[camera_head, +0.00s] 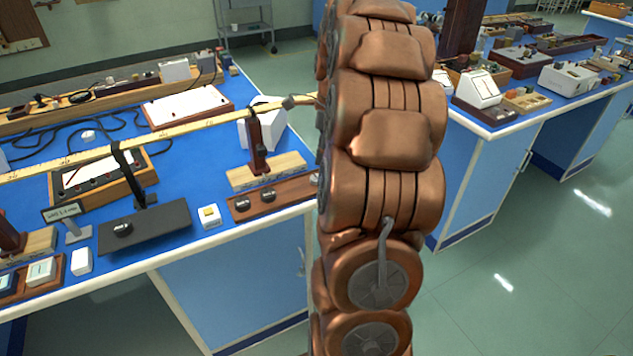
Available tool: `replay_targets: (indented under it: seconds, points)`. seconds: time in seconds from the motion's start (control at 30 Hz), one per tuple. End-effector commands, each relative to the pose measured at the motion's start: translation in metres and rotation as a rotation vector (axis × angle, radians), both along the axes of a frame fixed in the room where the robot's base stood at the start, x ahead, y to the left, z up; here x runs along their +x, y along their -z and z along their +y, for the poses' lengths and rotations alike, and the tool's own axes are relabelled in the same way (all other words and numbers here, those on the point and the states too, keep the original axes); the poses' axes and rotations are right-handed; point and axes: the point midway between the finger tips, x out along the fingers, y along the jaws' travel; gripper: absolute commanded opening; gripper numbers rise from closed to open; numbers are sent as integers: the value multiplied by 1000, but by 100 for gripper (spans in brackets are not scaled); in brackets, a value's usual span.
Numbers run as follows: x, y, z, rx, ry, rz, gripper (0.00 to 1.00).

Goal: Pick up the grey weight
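Two small dark grey rounded pieces, one on the left (242,203) and one on the right (267,194), sit in a brown wooden tray (289,192) near the front edge of the left bench. A third small dark piece (122,229) lies on a dark grey plate (160,224) further left. I cannot tell which of these is the grey weight. My copper-coloured arm stands upright across the middle of the view and hides part of the bench's right side. My gripper is not in view.
The blue-topped left bench (222,231) carries a long yellow ruler beam (190,126) on dark stands, a white block (209,215) and cables. A second bench (510,128) with instruments stands at right. Green floor (520,265) between and before the benches is clear.

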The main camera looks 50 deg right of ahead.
Motion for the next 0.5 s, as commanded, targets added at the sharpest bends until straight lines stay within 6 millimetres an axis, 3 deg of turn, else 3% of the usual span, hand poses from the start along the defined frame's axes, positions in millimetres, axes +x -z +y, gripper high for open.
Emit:
replay_targets:
  seconds: [0.5]
  points:
    - [7, 46, 9, 1, -4, 1, 40]
